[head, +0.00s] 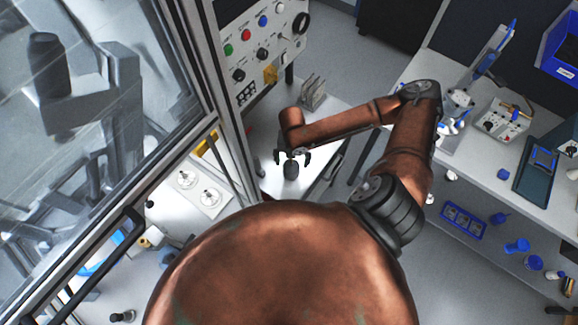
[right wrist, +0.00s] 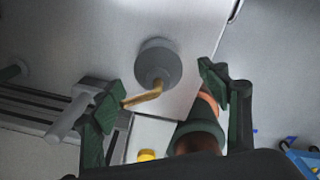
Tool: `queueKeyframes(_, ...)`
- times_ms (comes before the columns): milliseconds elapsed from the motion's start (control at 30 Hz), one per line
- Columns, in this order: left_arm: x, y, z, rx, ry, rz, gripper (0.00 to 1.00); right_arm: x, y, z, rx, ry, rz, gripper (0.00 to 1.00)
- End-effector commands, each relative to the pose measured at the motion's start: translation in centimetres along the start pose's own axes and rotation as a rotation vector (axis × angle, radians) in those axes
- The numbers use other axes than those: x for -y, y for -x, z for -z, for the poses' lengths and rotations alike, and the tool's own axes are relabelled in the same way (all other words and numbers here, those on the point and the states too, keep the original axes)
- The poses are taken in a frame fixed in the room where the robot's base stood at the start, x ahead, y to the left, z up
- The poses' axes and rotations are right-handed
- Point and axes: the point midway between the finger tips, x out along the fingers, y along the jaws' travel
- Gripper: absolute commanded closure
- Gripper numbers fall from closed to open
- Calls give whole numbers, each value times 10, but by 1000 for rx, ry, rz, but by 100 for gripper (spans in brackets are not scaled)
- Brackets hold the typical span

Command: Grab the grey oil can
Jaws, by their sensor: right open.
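The grey oil can (right wrist: 158,64) stands on a light table top. Its round grey body and brass-coloured spout show in the right wrist view, with the spout pointing to the left finger. In the head view the can (head: 291,170) is a small dark shape at my right gripper (head: 292,157). In the right wrist view my right gripper (right wrist: 160,88) is open, its two green fingers spread on either side of the can's near part. I cannot tell whether a finger touches the spout. My left gripper is not in view.
A slotted metal holder (head: 313,93) stands on the same table (head: 327,118) behind the gripper. A control panel (head: 262,45) and a glazed machine frame (head: 205,75) bound the left side. A workbench (head: 475,165) with tools and blue trays is at the right.

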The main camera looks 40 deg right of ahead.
Motion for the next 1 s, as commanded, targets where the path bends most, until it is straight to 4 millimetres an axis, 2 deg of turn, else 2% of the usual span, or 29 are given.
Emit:
queueKeyframes(233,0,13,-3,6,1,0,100,-3,-29,2,-3,-3,1,31)
queueKeyframes(433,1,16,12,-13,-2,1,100,-5,-54,2,0,-1,1,31)
queueKeyframes(567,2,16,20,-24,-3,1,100,-5,-57,2,1,1,1,31)
queueKeyframes(700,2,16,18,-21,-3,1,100,-6,-57,1,1,2,1,31)
queueKeyframes(1000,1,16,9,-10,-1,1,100,-6,-57,1,1,2,0,52)
